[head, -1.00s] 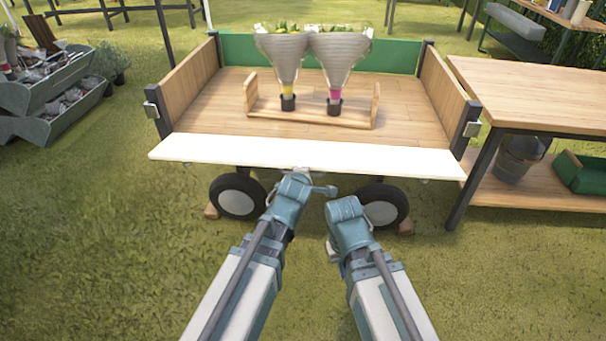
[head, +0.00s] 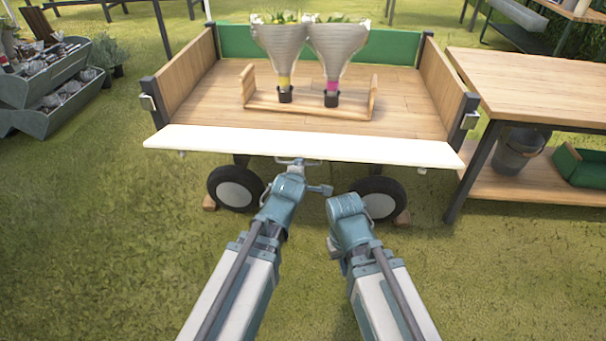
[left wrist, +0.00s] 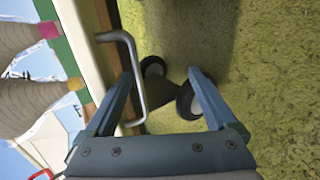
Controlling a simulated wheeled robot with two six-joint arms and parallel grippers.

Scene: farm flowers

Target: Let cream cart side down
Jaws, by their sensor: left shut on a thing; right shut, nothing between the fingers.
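The cream cart side (head: 300,147) is the pale panel along the near edge of the cart bed. It leans outward, and the bed behind it shows. A grey bar handle (left wrist: 135,75) is on it; in the head view the handle (head: 297,161) shows just below the panel's near edge. My left gripper (head: 294,171) is shut on the handle. Its two fingers (left wrist: 160,95) show in the left wrist view around the handle. My right gripper (head: 343,208) is shut and empty, just right of the left one, in front of the cart; its fingertips are hard to make out.
The cart bed (head: 400,112) holds a wooden rack (head: 300,114) with two wrapped flower bunches (head: 337,50). Dark wheels (head: 236,188) stand against wooden chocks. A wooden table (head: 530,85) is close on the right, with a bucket (head: 517,150) beneath. The grass in front is open.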

